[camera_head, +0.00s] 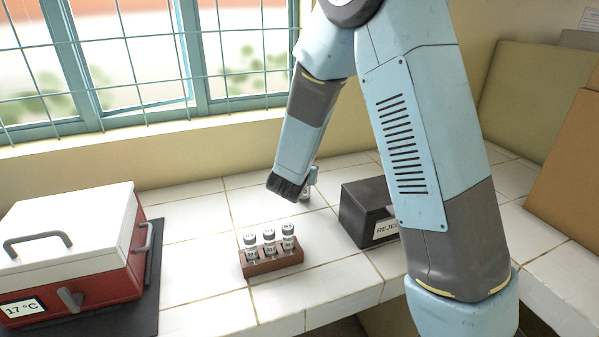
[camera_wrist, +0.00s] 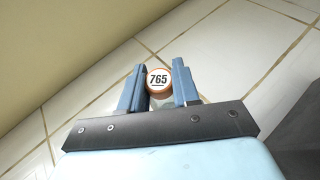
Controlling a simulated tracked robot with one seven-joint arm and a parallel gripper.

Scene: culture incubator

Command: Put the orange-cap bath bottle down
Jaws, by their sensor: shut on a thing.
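In the wrist view my gripper (camera_wrist: 160,86) is shut on the orange-cap bath bottle (camera_wrist: 159,78). The cap has an orange rim and a white top marked 765. The blue fingers stand on either side of it. In the head view my gripper (camera_head: 308,186) is behind the rack, low over the tiled counter, and the bottle (camera_head: 306,194) shows only in small part below it. I cannot tell whether the bottle's base touches the tiles.
A brown rack (camera_head: 272,261) holds three grey-capped vials in front of my gripper. A dark box labelled "REJE..." (camera_head: 362,213) stands to the right. A red and white incubator (camera_head: 70,250) reading 17 °C sits left on a dark mat. Tiles (camera_head: 190,220) between incubator and rack are clear.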

